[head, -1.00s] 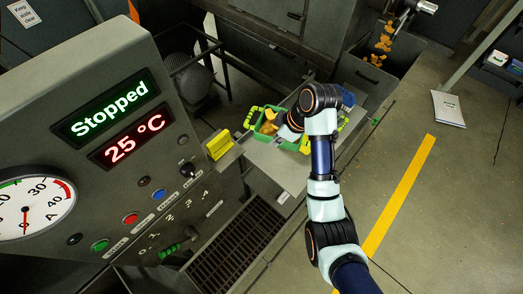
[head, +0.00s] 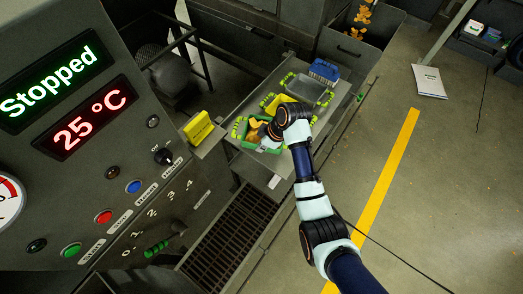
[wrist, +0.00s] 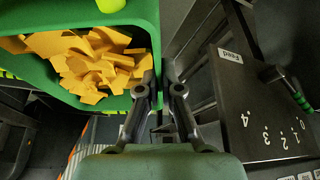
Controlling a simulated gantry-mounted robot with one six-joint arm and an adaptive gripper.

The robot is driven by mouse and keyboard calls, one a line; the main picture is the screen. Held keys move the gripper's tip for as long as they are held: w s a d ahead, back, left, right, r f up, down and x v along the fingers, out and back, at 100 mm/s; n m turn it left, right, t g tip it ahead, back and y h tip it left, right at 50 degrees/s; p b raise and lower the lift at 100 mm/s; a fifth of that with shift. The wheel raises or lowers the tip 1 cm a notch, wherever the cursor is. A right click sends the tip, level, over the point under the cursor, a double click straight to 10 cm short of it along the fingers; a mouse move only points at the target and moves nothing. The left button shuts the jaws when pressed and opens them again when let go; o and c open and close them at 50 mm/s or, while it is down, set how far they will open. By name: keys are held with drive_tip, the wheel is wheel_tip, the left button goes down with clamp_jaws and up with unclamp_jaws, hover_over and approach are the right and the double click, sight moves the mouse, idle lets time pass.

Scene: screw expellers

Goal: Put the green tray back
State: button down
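The green tray (head: 263,149) holds yellow-orange chips and sits at the near end of the grey metal bench in the head view. In the wrist view the tray (wrist: 88,101) fills the upper left, with its chips inside. My gripper (wrist: 160,73) is at the tray's right wall, its fingertips close together on either side of the rim. It looks shut on that wall, though the contact is partly hidden. In the head view my wrist covers the fingers and the right end of the tray.
A yellow tray (head: 277,104), a grey tray (head: 311,89) and a blue container (head: 323,70) stand farther along the bench. A control panel (head: 110,200) reading "Stopped" and 25 °C is on the left. A floor grating (head: 230,235) lies in front.

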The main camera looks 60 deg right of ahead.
drive_tip(key=shift+f, duration=1.7)
drive_tip(key=shift+f, duration=0.1)
drive_tip(key=c, duration=1.3)
unclamp_jaws()
drive_tip(key=p+v, duration=0.1)
drive_tip(key=v, duration=1.1)
